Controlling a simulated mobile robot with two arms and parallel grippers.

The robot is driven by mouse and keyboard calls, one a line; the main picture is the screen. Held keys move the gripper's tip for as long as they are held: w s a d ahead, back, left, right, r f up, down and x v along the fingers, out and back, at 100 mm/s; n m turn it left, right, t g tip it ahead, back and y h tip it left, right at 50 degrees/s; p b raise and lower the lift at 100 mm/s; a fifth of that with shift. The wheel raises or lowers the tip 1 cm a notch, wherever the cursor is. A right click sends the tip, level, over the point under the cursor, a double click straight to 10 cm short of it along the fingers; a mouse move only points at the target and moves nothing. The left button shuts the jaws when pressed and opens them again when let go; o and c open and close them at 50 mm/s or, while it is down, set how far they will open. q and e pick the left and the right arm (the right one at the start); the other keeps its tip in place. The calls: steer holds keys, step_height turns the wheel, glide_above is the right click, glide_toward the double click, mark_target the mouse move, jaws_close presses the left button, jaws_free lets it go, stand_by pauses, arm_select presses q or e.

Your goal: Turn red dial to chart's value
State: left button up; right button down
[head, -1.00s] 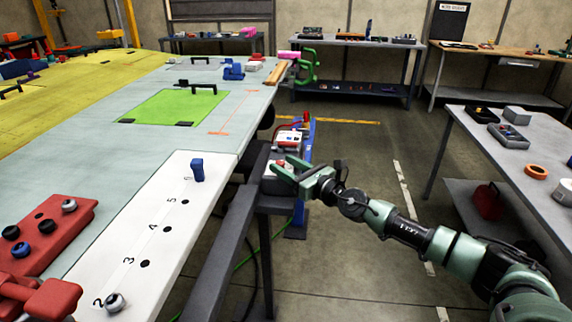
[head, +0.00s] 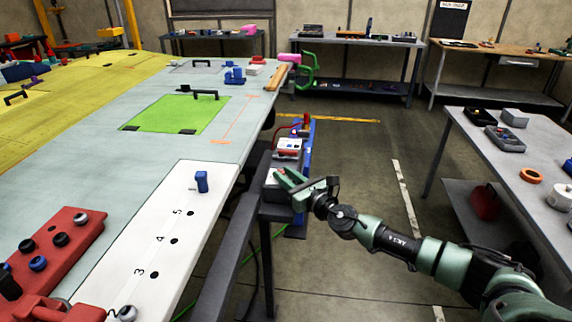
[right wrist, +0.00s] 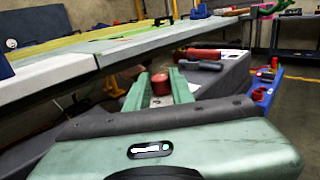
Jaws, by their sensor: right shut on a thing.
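My right gripper (head: 284,180) is at the grey box (head: 268,191) on the stand beside the long table. In the right wrist view its two green fingers (right wrist: 160,92) stand either side of the red dial (right wrist: 160,84), shut on it. The dial is hidden behind the gripper in the head view, and I cannot read its pointer or scale. A dark board with a pale heading (head: 452,6) hangs on the back wall; it may be the chart, but I cannot read a value on it. My left gripper is out of view.
The long table (head: 130,180) fills the left, with a white numbered strip (head: 128,262) and a green panel (head: 178,112). A device with red parts (head: 288,148) stands behind the grey box. A side table (head: 520,152) stands right. The floor between is clear.

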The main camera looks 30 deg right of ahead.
steer(key=m+h+p, duration=0.2)
steer(key=h+p, duration=0.1)
steer(key=p, duration=0.1)
steer(key=a+m+h+p, duration=0.1)
steer(key=m+h+p, duration=0.1)
steer(key=h+p, duration=0.1)
steer(key=shift+a+r+h+p, duration=0.15)
steer(key=shift+h+p, duration=0.25)
steer(key=shift+p, duration=0.4)
steer(key=shift+w+a+f+m+g+h, duration=0.1)
steer(key=shift+m+g+h, duration=0.15)
steer(key=shift+m+h, duration=0.3)
steer(key=shift+a+f+m+g+h, duration=0.1)
steer(key=shift+m+g+h, duration=0.15)
steer(key=shift+m+h, duration=0.3)
steer(key=m+g+h, duration=0.1)
steer(key=m+h, duration=0.1)
steer(key=h, duration=0.1)
steer(key=shift+w+a+f+g+h+b, duration=0.1)
steer(key=shift+w+g+h+b, duration=0.05)
steer(key=shift+g+h+b, duration=0.2)
steer(key=shift+w+a+m+g+h+b, duration=0.1)
steer(key=shift+m+g+h+b, duration=0.6)
steer(key=shift+m+g+h, duration=0.35)
steer(key=shift+m+h, duration=0.25)
steer(key=shift+h, duration=0.15)
steer(key=c, duration=1.2)
jaws_free()
